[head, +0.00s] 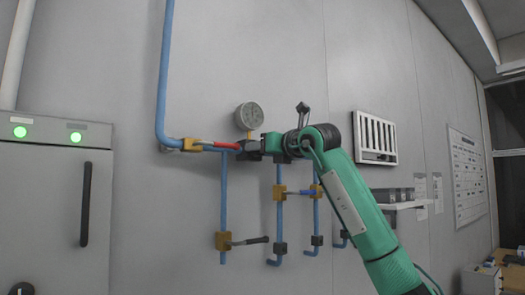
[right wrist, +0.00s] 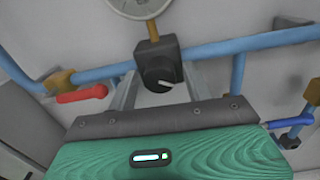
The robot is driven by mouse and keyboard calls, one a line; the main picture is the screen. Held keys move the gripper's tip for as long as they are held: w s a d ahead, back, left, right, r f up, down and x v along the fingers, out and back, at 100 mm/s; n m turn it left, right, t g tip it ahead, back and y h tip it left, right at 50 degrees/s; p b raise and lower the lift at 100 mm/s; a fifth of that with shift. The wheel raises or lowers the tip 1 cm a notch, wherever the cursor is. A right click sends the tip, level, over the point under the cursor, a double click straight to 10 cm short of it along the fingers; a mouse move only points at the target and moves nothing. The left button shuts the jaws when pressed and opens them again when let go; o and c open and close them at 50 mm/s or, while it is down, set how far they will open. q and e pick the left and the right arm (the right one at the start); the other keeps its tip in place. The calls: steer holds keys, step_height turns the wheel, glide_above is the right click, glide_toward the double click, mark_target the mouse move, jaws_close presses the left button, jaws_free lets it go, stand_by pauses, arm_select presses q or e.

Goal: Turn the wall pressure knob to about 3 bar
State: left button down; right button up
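The black pressure knob (right wrist: 158,68) with a white pointer mark sits on a black block on the blue pipe in the right wrist view. Its pointer aims to the lower right. The round pressure gauge (head: 249,116) is just above it on a brass stem; its reading is too small to tell. My right gripper (right wrist: 160,82) is open, with one finger on each side of the knob and visible gaps between. In the head view my right gripper (head: 257,147) is at the pipe below the gauge and largely hides the knob. My left gripper is not in view.
A red lever (head: 217,144) is on the pipe just left of the knob. Other valves with dark levers (head: 250,240) and a blue lever (head: 301,192) hang below. A vent (head: 375,137) and a shelf (head: 405,204) are right. A grey cabinet (head: 45,220) stands left.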

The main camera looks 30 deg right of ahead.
steer(key=shift+o, duration=0.2)
steer(key=shift+f, duration=0.1)
steer(key=s+d+b, duration=0.1)
steer(key=s+b, duration=0.4)
steer(key=s, duration=0.8)
steer(key=shift+s+d, duration=0.15)
steer(key=shift+s, duration=0.2)
steer(key=shift+f, duration=0.1)
